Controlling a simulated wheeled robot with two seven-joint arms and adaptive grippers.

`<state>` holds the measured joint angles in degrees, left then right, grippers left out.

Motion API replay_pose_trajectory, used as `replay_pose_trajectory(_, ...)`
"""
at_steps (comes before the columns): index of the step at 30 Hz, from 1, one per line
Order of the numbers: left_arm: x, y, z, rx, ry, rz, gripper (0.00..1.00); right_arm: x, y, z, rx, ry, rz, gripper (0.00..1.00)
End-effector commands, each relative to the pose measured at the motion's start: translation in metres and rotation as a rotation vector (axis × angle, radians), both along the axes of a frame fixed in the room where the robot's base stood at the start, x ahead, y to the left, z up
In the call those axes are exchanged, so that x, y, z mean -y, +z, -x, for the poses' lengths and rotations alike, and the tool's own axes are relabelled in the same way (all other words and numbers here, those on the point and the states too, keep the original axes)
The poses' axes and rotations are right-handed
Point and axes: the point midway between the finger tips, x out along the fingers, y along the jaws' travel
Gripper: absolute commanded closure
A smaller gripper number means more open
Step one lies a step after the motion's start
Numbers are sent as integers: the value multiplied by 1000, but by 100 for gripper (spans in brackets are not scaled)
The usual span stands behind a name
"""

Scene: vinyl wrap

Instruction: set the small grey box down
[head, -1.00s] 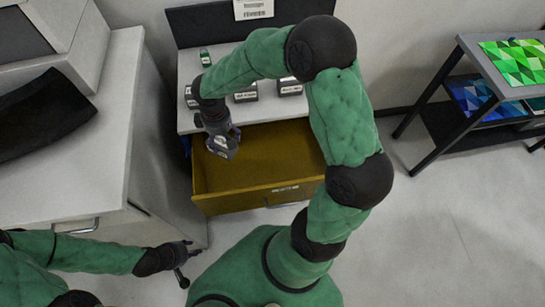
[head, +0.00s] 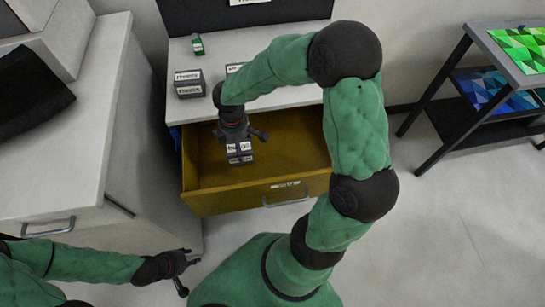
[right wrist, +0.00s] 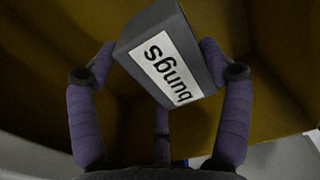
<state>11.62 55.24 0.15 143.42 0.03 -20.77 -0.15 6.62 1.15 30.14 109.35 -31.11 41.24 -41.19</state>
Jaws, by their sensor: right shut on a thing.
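The box is within the open yellow drawer's outline (head: 205,170) in the head view. I cannot tell whether it touches the drawer floor. My left gripper (head: 187,274) is empty at the lower left, its fingers apart.
Dark labelled boxes (head: 189,84) and a small green item (head: 198,45) stand on the white top (head: 184,60) behind the drawer. A white cabinet (head: 110,170) is on the left. A dark-framed table (head: 455,78) is at the right. The drawer floor around the box looks clear.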

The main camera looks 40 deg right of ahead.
Motion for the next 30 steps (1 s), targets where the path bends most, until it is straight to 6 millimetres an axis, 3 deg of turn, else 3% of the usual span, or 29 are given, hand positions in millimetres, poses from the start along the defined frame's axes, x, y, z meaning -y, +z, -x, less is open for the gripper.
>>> replay_pose_trajectory(12,0,-26,0,1,0,0,60,0,-52,0,-1,-1,-1,60)
replay_pose_trajectory(19,0,-34,0,1,0,0,60,0,-70,0,0,0,0,60)
replay_pose_trajectory(25,0,-50,0,1,0,0,60,0,-102,0,-2,-1,0,60)
replay_pose_trajectory(30,0,-51,0,0,0,0,60,0,-107,-1,2,-1,0,60)
